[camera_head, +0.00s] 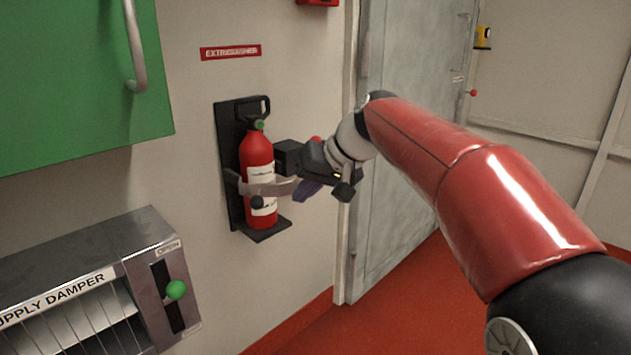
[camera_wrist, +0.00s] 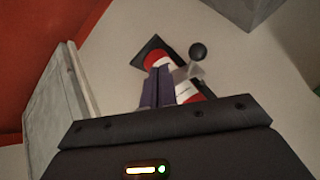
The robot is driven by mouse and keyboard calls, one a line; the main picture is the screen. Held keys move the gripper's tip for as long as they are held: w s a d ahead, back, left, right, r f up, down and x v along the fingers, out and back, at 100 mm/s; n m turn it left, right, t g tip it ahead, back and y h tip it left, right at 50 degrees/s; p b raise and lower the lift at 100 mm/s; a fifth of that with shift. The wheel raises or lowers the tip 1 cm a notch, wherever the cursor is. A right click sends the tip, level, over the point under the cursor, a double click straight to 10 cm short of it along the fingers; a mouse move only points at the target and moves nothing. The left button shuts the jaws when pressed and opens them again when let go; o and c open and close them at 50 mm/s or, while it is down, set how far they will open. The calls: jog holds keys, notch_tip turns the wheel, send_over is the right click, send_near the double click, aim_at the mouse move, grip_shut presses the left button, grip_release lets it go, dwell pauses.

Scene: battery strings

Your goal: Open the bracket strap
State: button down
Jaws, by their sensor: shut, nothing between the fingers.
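A red fire extinguisher (camera_head: 257,150) stands upright in a black wall bracket (camera_head: 229,135). A grey metal strap (camera_head: 275,188) crosses its lower front and reaches out past its right side. A round black knob (camera_head: 257,202) sits at the front of the strap. My gripper (camera_head: 299,196) is just right of the extinguisher, with its dark purple fingers close to the strap's right part. In the wrist view the fingers (camera_wrist: 158,72) are together and empty, left of the strap (camera_wrist: 184,73) and its knob (camera_wrist: 197,51). I cannot tell whether they touch the strap or whether it is latched.
A green cabinet (camera_head: 80,80) with a handle hangs at upper left. A supply damper box (camera_head: 130,250) with a green-knobbed lever (camera_head: 175,290) is at lower left. A grey door (camera_head: 410,130) stands right of the extinguisher, behind my arm. The red floor (camera_head: 390,310) below looks clear.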

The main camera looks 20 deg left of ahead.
aim_at(258, 206)
jog(key=a, duration=0.1)
jog(key=a+f, duration=0.1)
jog(key=a, duration=0.1)
jog(key=s+a, duration=0.1)
jog(key=a, duration=0.1)
jog(key=shift+s+a+f, duration=0.1)
jog(key=shift+a+f, duration=0.15)
jog(key=shift+f, duration=0.1)
jog(key=shift+s+a, duration=0.2)
jog(key=shift+s, duration=0.1)
dwell(0.6)
jog(key=shift+s+a+r+m+t+p, duration=0.15)
jog(key=shift+s+a+m+t+p, duration=0.35)
jog(key=shift+s+a+m+t, duration=0.35)
jog(key=s+a+m+t+h+p, duration=0.1)
jog(key=s+a+m+p, duration=0.2)
jog(key=a, duration=0.4)
jog(key=shift+s+a+p, duration=0.3)
jog(key=shift+s+p, duration=0.15)
jog(key=shift+p, duration=0.3)
